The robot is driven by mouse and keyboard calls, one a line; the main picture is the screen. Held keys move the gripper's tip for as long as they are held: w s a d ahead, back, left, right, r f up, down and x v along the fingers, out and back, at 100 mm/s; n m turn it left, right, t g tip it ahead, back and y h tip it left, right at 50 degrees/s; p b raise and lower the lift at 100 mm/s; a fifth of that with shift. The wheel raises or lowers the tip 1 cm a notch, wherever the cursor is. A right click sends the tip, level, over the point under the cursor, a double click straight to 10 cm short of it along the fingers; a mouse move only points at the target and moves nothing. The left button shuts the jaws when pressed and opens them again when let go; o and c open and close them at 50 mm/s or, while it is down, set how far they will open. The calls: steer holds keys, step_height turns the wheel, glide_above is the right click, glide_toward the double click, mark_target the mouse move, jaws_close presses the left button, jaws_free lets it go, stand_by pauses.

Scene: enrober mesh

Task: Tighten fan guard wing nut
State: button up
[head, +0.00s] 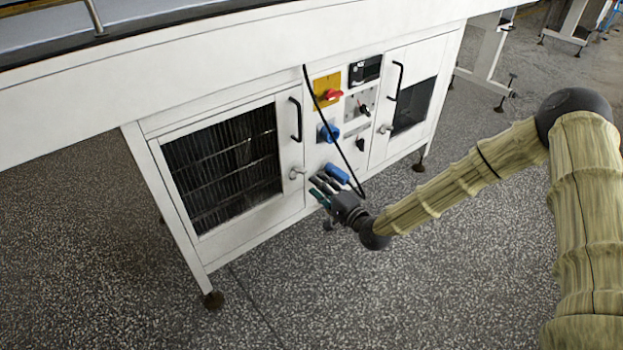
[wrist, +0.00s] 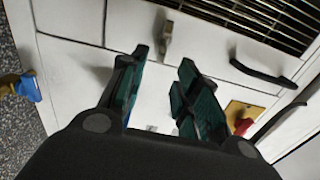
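A small grey metal fastener that looks like the wing nut (head: 297,172) sits on the right side of the left white door, beside the dark grille (head: 222,165). In the wrist view the wing nut (wrist: 167,38) stands upright just beyond and between my fingertips. My gripper (head: 319,188) is in front of the cabinet, below and to the right of the wing nut. In the wrist view its green-padded fingers (wrist: 160,68) are apart with nothing between them. The nut appears clear of both fingers. Its threads are not visible.
A black door handle (head: 295,119) is above the nut. A blue-handled part (head: 338,173) is close to my gripper. The floor in front is clear.

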steer(key=shift+v, duration=2.7)
steer(key=s+f+n+g+h, duration=0.45)
steer(key=s+f+g, duration=0.35)
steer(key=s+f, duration=1.1)
steer(key=s+d+f+n+g+h, duration=0.1)
steer(key=s+d+n+g+h, duration=0.1)
steer(key=s+d, duration=0.45)
steer(key=s+d+f+n+g+h, duration=0.1)
steer(key=s+d+n+g+h, duration=0.15)
steer(key=s, duration=0.75)
steer(key=s+d+f+n+g+h, duration=0.1)
steer(key=s+d+n+g+h, duration=0.1)
steer(key=s+d, duration=0.45)
step_height(320, 180, up, 33)
steer(key=a+p, duration=0.1)
steer(key=p, duration=3.1)
steer(key=shift+s+a+p, duration=0.3)
steer(key=shift+s+p, duration=0.1)
steer(key=shift+s, duration=0.05)
steer(key=shift+f, duration=0.15)
